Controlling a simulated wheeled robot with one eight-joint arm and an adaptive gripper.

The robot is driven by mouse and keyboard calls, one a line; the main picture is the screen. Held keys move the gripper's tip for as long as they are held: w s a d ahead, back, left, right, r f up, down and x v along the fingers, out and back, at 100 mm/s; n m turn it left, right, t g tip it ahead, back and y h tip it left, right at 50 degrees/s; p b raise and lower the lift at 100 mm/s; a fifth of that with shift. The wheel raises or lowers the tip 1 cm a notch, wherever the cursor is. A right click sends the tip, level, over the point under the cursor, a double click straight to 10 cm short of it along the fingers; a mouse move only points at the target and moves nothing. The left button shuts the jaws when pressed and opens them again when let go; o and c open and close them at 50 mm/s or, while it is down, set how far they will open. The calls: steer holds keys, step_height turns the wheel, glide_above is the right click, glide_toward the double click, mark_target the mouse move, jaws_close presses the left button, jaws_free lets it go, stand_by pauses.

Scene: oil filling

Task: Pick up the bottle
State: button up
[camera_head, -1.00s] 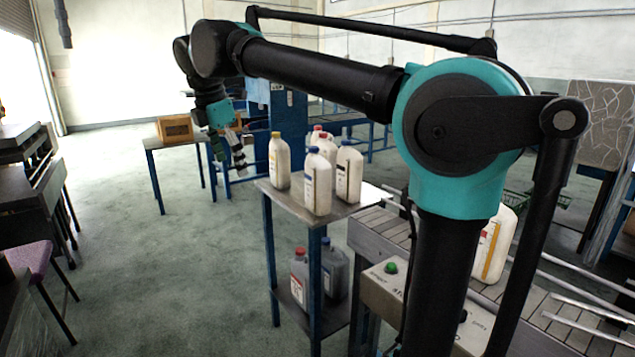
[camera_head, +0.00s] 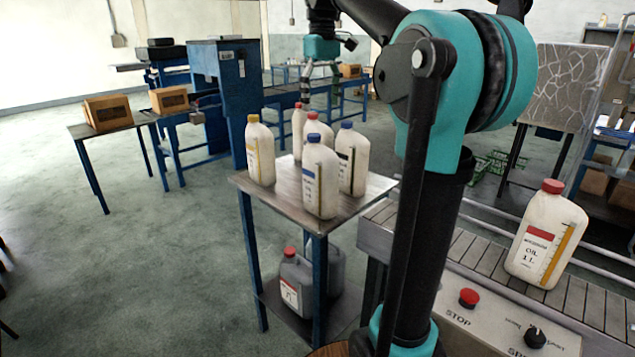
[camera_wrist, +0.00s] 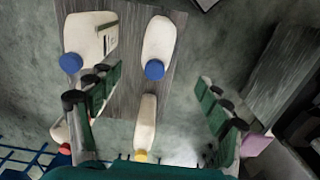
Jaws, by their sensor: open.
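Several white bottles stand upright on a small metal-topped stand (camera_head: 285,197). One has a yellow cap (camera_head: 260,157), two at the back have red caps (camera_head: 298,133), and two have blue caps (camera_head: 320,182) (camera_head: 352,160). My gripper (camera_head: 320,88) hangs above and behind the bottles in the head view, clear of them. In the wrist view my gripper (camera_wrist: 158,82) is open, its fingers spread apart with nothing held. A yellow-capped bottle (camera_wrist: 145,122) and a blue-capped bottle (camera_wrist: 158,42) show below, between the fingers. Another blue-capped bottle (camera_wrist: 88,38) is at upper left.
Grey bottles (camera_head: 295,285) sit on the stand's lower shelf. A conveyor (camera_head: 480,255) at right carries a red-capped oil bottle (camera_head: 545,235), with a control box (camera_head: 500,320) in front. Boxes (camera_head: 108,113) lie on a table at left. The left floor is clear.

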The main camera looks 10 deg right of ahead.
mark_target(321, 148)
step_height(321, 148, down, 11)
steer(key=shift+r, duration=0.1)
steer(key=shift+w+f, duration=0.2)
steer(key=shift+f, duration=1.15)
steer(key=shift+w+f, duration=0.15)
steer(key=shift+f, duration=1.2)
jaws_close()
